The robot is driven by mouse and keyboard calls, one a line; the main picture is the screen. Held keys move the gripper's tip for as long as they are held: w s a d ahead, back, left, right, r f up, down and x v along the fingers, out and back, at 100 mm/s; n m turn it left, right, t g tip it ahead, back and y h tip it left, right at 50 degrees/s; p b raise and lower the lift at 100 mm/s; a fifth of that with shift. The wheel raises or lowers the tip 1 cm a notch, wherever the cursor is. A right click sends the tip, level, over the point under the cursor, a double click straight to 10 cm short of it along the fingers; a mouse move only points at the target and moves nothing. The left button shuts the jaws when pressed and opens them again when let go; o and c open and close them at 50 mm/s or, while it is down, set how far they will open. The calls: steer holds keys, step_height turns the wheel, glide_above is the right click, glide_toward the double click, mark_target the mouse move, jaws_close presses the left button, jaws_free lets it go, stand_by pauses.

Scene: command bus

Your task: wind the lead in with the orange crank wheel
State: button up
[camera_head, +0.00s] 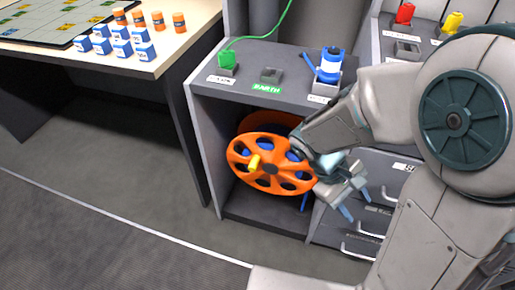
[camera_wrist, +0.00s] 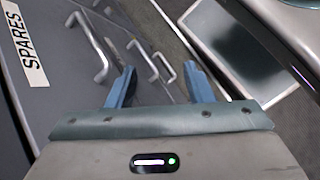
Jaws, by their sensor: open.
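The orange crank wheel (camera_head: 285,182) stands upright in the open bay of the grey cabinet in the head view. It has several oval holes, a dark hub and a yellow handle (camera_head: 254,163) on its left side. A second orange disc (camera_head: 268,122) shows behind it, with blue between them. My gripper (camera_head: 362,205) is to the right of the wheel, in front of the drawers, with its jaws apart and nothing between them. In the wrist view my gripper (camera_wrist: 160,85) shows two blue fingers spread wide; the wheel is out of that view. My arm hides part of the cabinet.
The grey cabinet top (camera_head: 300,87) carries a green plug (camera_head: 228,60) with a green lead and a blue-and-white item (camera_head: 330,66). Drawers with metal handles (camera_head: 362,247) are at right. A table (camera_head: 175,45) with blue boxes stands at left. The floor in front is clear.

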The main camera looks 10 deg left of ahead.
steer(key=w+a+f+n+t+h, duration=0.3)
steer(key=w+a+n+t+h, duration=0.15)
steer(key=n, duration=0.25)
steer(key=n+t+y, duration=1.1)
steer(key=n+t, duration=0.4)
steer(key=n, duration=0.5)
glide_toward(252, 169)
steer(key=w+b, duration=0.1)
steer(key=w, duration=0.4)
steer(key=w+b, duration=0.2)
steer(key=w, duration=0.4)
steer(key=shift+d+f, duration=0.1)
steer(key=shift+d, duration=0.1)
jaws_close()
steer(key=shift+m, duration=0.4)
